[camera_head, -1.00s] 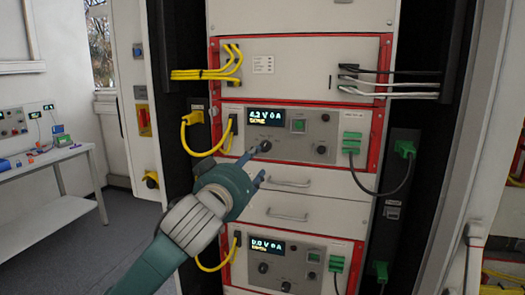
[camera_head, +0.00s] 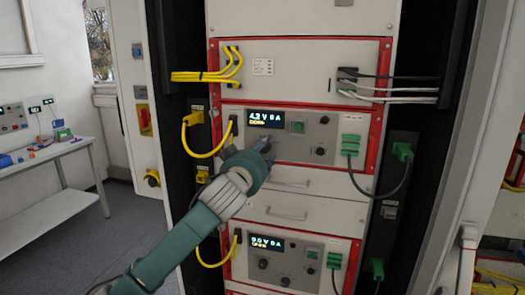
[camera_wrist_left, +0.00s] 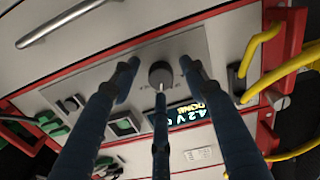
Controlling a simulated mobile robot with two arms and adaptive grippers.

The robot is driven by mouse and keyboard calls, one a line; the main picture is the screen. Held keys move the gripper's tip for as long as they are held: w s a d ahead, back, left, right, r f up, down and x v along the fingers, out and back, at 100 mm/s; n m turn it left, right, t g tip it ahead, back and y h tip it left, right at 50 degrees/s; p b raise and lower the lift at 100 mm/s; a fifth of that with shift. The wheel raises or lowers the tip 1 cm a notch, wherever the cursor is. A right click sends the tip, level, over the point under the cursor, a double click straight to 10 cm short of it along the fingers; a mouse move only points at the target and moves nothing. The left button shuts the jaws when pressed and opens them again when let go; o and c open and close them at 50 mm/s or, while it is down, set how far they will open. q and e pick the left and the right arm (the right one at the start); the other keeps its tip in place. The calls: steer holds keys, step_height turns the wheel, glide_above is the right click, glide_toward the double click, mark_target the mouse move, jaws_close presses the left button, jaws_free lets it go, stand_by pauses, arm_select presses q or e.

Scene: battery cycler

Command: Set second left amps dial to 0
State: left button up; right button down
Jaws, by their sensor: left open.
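The upper cycler unit has a lit display (camera_head: 266,119) reading about 4.2 V 0 A. In the wrist view, which is turned over, a round dark dial (camera_wrist_left: 160,74) sits on its grey panel, near the display (camera_wrist_left: 188,115). My left gripper (camera_wrist_left: 160,80) is open, its three blue fingers spread around this dial; I cannot tell whether any touches it. In the head view my left gripper (camera_head: 264,146) is in front of the panel below the display and hides most of the dial. My right gripper is not in view.
A green square button (camera_head: 298,127) and another dial (camera_head: 319,151) are on the same panel. A drawer handle (camera_head: 288,184) and a lower unit with its own display (camera_head: 266,243) are below. Yellow cables (camera_head: 205,150) hang left, a green plug (camera_head: 350,145) right.

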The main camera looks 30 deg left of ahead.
arm_select(q)
jaws_close()
steer(key=shift+f, duration=0.1)
